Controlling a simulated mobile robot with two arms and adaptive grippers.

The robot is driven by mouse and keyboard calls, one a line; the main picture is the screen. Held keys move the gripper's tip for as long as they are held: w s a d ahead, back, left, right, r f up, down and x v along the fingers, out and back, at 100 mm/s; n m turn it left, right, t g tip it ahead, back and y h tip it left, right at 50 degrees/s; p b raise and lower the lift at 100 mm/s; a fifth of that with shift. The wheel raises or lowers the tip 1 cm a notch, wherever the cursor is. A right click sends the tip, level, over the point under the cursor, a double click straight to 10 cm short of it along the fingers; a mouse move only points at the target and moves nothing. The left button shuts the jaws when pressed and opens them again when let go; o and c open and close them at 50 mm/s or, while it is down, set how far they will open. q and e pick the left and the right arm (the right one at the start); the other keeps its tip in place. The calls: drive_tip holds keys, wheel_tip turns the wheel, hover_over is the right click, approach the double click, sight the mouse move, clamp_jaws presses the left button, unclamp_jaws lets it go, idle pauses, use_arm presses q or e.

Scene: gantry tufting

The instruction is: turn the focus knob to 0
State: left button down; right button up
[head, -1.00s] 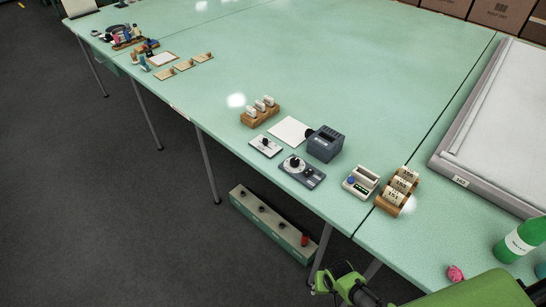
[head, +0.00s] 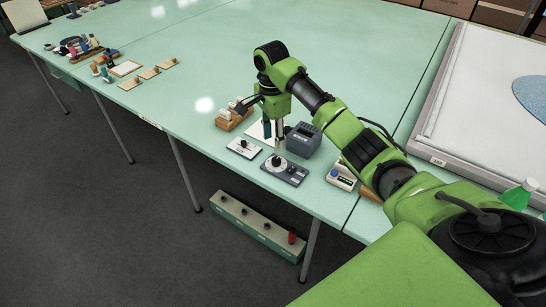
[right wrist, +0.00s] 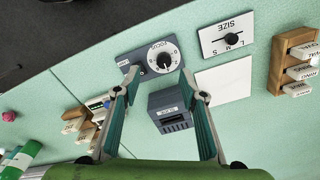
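The focus unit (head: 293,175) is a dark grey panel near the table's front edge, with a white dial and a black focus knob (head: 276,161). In the right wrist view the dial (right wrist: 174,50) lies upside down under the word FOCUS, with the knob (right wrist: 162,62) on it. The numbers are too small to read surely. My right gripper (head: 279,148) points down over the knob in the head view. In the right wrist view its fingers (right wrist: 160,76) are spread apart and empty, with the knob beyond them. My left gripper is not in view.
A white SIZE plate (right wrist: 228,37) with its own knob sits beside the focus unit. A dark grey box (head: 304,140), a blank white card (right wrist: 222,82) and a wooden card holder (head: 232,122) are close by. A controller box (head: 256,226) stands below the table edge.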

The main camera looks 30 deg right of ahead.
sight(276, 159)
drive_tip(key=f, duration=0.3)
drive_tip(key=d+f+m+p, duration=0.1)
drive_tip(key=f, duration=0.3)
drive_tip(key=w+d+f+m, duration=0.1)
drive_tip(key=f, duration=0.2)
drive_tip(key=shift+f, duration=0.15)
clamp_jaws()
